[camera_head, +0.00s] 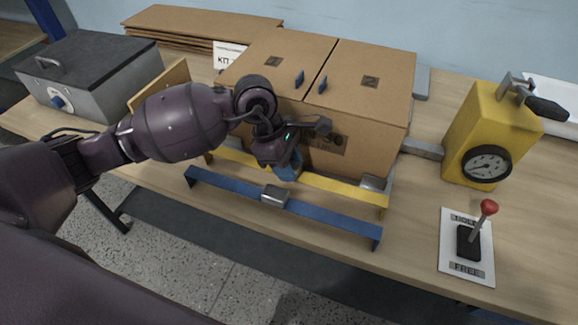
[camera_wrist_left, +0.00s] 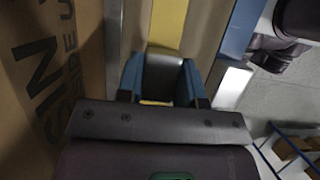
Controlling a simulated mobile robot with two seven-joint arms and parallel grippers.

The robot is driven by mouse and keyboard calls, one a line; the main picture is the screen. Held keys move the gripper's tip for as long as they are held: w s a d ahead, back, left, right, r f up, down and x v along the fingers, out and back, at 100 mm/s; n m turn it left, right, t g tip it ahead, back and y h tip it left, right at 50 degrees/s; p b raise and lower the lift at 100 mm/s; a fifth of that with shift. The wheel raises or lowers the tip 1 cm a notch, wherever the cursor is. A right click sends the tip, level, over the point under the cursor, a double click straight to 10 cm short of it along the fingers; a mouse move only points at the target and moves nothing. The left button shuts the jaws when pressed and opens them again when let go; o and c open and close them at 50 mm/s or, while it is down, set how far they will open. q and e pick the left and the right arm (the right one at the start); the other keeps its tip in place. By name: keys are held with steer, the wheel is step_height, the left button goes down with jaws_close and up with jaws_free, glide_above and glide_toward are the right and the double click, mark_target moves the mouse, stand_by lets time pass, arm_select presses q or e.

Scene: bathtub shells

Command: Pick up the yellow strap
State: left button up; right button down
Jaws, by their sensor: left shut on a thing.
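The yellow strap (camera_head: 335,187) lies along the front of the large cardboard box, with a silver buckle (camera_head: 374,183) near its right end. My left gripper (camera_head: 287,172) reaches down onto its middle and is shut on it. In the left wrist view, the yellow strap (camera_wrist_left: 169,24) runs up from between the blue fingers of my left gripper (camera_wrist_left: 163,88). My right gripper is not in view.
A blue strap (camera_head: 330,222) with a silver buckle lies just in front, near the table edge. The cardboard box (camera_head: 365,110) stands close behind. A yellow gauge device (camera_head: 470,130) and a red-knobbed lever (camera_head: 488,208) stand at right. A grey metal box (camera_head: 110,85) is at left.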

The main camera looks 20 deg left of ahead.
arm_select(q)
step_height(320, 180, up, 20)
steer(key=p, duration=0.1)
